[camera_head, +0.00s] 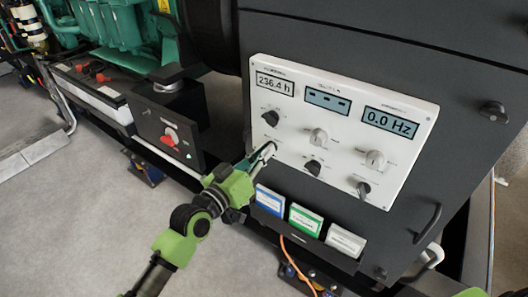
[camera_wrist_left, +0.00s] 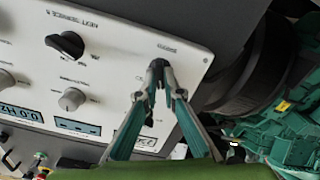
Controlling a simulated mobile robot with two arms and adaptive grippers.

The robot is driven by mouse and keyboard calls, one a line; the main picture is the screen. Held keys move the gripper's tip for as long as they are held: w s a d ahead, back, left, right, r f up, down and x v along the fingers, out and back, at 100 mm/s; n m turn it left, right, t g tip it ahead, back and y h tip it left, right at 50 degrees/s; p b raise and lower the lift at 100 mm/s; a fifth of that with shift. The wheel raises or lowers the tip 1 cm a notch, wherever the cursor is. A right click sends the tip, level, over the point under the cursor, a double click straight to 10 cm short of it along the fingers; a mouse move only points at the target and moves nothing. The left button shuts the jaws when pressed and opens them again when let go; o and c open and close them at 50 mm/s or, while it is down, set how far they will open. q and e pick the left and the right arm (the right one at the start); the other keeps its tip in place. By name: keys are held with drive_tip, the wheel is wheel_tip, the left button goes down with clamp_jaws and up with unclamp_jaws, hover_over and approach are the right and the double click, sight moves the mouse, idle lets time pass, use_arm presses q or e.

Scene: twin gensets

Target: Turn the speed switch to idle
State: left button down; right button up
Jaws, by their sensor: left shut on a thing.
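The white control panel (camera_head: 340,104) carries several knobs under three displays. My left gripper (camera_head: 268,150) is at the panel's lower left, its fingers shut on a small dark knob (camera_wrist_left: 158,65) that they mostly cover. In the left wrist view, the gripper (camera_wrist_left: 160,78) closes around this knob, under a small label too blurred to read. I cannot tell from its label whether it is the speed switch, nor which way it points. My right gripper is out of view; only a green piece of my right arm shows at the bottom right.
Close by on the panel are a black knob (camera_head: 271,118), a pale knob (camera_head: 318,136) and another black knob (camera_head: 313,167). Blue, green and white card holders (camera_head: 305,220) sit below. A dark box with a red switch (camera_head: 169,137) stands left. Grey floor lies open in front.

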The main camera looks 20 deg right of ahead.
use_arm(q)
drive_tip(key=shift+n, duration=0.7)
drive_tip(key=c, duration=2.2)
unclamp_jaws()
drive_tip(key=v, duration=1.2)
